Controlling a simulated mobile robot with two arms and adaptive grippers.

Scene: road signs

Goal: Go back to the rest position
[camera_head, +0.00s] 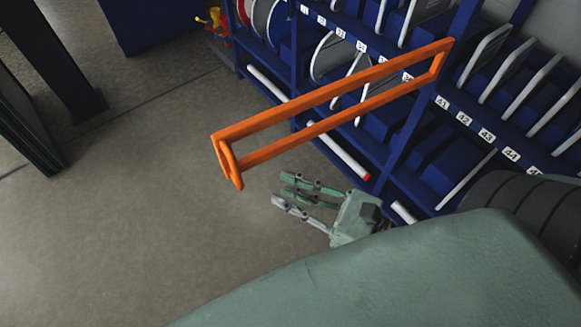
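My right gripper (281,189) is right of the middle of the head view. Its several fingers point left, are spread apart and hold nothing. It is seen over the floor, in front of the blue shelf rack (392,170), and below an orange rectangular frame (330,93) in the picture. I see a gap between the fingers and the orange frame. My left gripper is not in view.
The rack holds road signs (328,58) and white posts (338,151), with numbered labels along its shelf edges. A red and yellow object (214,20) stands by its far end. Dark uprights (60,55) are at the left. The grey floor (150,210) is clear.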

